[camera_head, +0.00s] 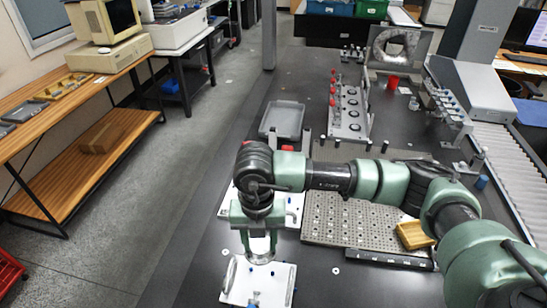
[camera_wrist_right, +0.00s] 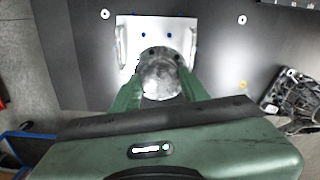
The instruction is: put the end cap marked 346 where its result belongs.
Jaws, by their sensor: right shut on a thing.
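My right gripper (camera_head: 260,244) comes in from the right and points down near the front of the dark table. It is shut on a round grey metal end cap (camera_head: 262,257). In the right wrist view the end cap (camera_wrist_right: 161,80) sits between the green fingers of the right gripper (camera_wrist_right: 158,92). No marking on it can be read. The cap is over a white plate (camera_head: 282,286) with a handle on each side and blue spots; the same plate (camera_wrist_right: 128,30) shows in the wrist view. I cannot tell whether cap and plate touch. My left gripper is out of view.
A second white plate (camera_head: 228,205) lies behind, partly hidden by my arm. A grey tray (camera_head: 283,120) and a fixture rail with red knobs (camera_head: 350,112) stand farther back.

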